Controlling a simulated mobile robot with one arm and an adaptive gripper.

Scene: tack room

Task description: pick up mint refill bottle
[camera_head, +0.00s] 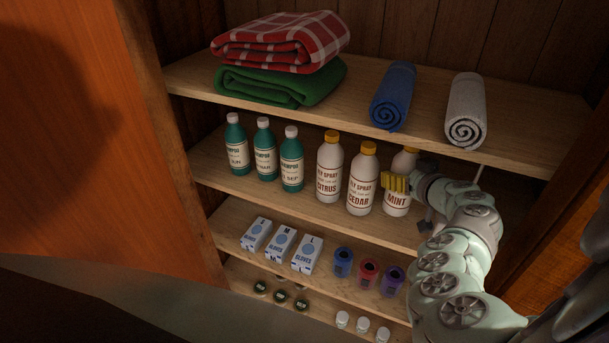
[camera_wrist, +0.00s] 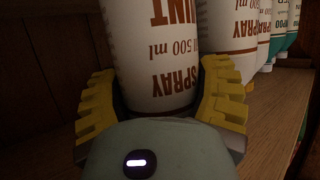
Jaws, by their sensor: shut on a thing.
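The mint fly spray bottle (camera_head: 396,201) is white with brown lettering and stands upright at the right end of the bottle row on the second shelf. My gripper (camera_head: 396,183) is around its upper body, reaching in from the right. In the wrist view the mint bottle (camera_wrist: 158,60) appears upside down between the yellow fingers of my gripper (camera_wrist: 160,100), which are shut on it.
The cedar bottle (camera_head: 362,182) stands close on the left, then the citrus bottle (camera_head: 329,170) and several green shampoo bottles (camera_head: 264,152). The upper shelf (camera_head: 350,110) with rolled towels is close above. Glove boxes (camera_head: 280,245) and coloured containers (camera_head: 368,271) stand below.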

